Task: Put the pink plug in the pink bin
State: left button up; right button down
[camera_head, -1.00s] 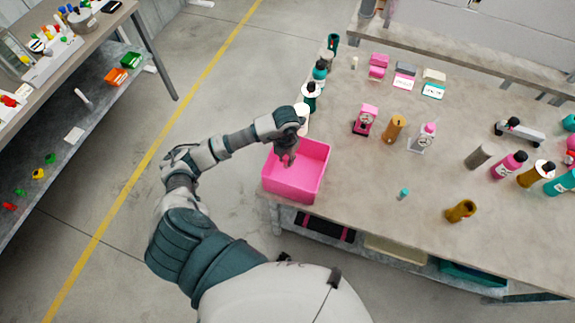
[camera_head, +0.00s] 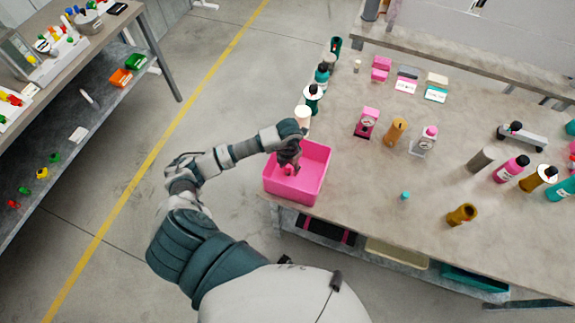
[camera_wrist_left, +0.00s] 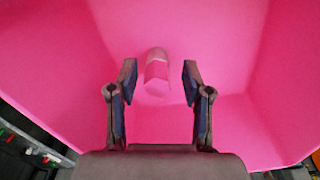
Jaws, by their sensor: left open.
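The pink bin (camera_head: 311,187) stands at the near left corner of the right-hand table. My left gripper (camera_head: 290,168) points down into the bin. In the left wrist view the left gripper (camera_wrist_left: 158,82) has its two fingers wide apart. The pink plug (camera_wrist_left: 157,72), a small cylinder with a paler band, shows between and beyond the fingertips, against the bin's inside (camera_wrist_left: 60,50). I cannot tell whether it lies on the bin floor or is still falling. In the head view a small pink spot at the fingers (camera_head: 289,170) may be the plug. My right gripper is not in view.
Several bottles stand along the table's (camera_head: 350,190) left edge behind the bin, including a teal one (camera_head: 322,73). A pink device (camera_head: 367,122) and a brown bottle (camera_head: 396,131) stand right of the bin. A small teal piece (camera_head: 405,196) and a brown cylinder (camera_head: 462,214) are nearer the front.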

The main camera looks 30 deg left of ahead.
aim_at(289, 166)
pick_arm(q)
jog(key=shift+d+r, duration=0.1)
jog(key=shift+r, duration=0.1)
notch_tip(289, 166, up, 12)
jog(key=shift+f, duration=0.15)
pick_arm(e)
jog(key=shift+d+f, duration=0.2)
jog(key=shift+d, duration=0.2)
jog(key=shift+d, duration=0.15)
